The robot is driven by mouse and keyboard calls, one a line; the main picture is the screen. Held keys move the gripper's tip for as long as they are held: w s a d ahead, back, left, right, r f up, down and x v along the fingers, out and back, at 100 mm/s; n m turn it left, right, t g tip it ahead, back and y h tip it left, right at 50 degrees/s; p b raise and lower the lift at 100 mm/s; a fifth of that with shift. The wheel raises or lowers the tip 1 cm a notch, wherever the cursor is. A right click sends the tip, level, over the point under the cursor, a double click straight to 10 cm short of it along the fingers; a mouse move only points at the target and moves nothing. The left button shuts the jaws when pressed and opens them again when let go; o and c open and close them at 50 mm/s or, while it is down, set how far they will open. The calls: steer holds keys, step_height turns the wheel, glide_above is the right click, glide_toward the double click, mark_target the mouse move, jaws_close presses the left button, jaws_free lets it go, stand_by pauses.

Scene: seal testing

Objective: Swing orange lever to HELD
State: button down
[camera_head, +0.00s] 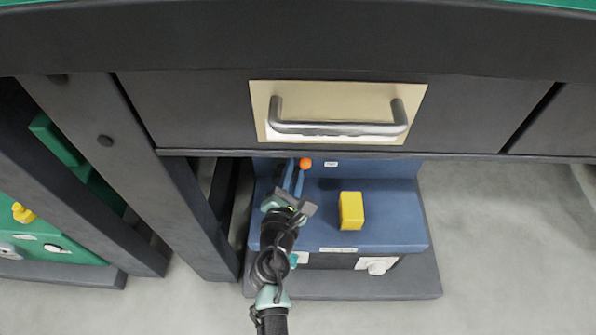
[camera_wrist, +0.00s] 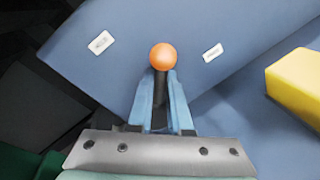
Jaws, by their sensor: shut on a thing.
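The orange lever's round knob (camera_head: 305,163) shows at the back of the blue test unit (camera_head: 390,215), under the drawer front. In the wrist view the orange knob (camera_wrist: 163,57) sits just beyond the fingertips, on a dark stem. My gripper (camera_head: 296,178) reaches in from the front. In the wrist view its two blue fingers (camera_wrist: 162,84) are shut on the lever's stem below the knob. A small white label (camera_wrist: 99,42) lies left of the knob and another white label (camera_wrist: 213,53) lies right of it. Their lettering is too blurred to read.
A yellow block (camera_head: 351,211) stands on the unit, right of my gripper. The drawer with a metal handle (camera_head: 340,128) overhangs the unit. A dark table leg (camera_head: 195,215) stands close at left. Grey floor (camera_head: 500,245) is clear at right.

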mark_target(281, 167)
steer(key=n, duration=0.1)
steer(key=a+n, duration=0.1)
steer(key=n, duration=0.1)
steer(key=shift+r+h, duration=0.3)
steer(key=shift+a+r+n+t+b, duration=0.15)
steer(key=shift+a+n+t, duration=0.2)
steer(key=shift+n, duration=0.75)
steer(key=shift+a+r+n+t+b, duration=0.2)
steer(key=shift+a+n, duration=0.25)
steer(key=shift+n, duration=0.65)
steer(key=shift+f, duration=0.15)
steer(key=c, duration=0.9)
jaws_free()
steer(key=shift+a, duration=0.1)
steer(key=shift+o, duration=0.2)
steer(key=s+a+p, duration=0.2)
steer(key=s+p, duration=0.2)
steer(key=s, duration=0.8)
steer(key=shift+s+a+p, duration=0.25)
steer(key=shift+s+p, duration=0.05)
steer(key=shift+s, duration=0.1)
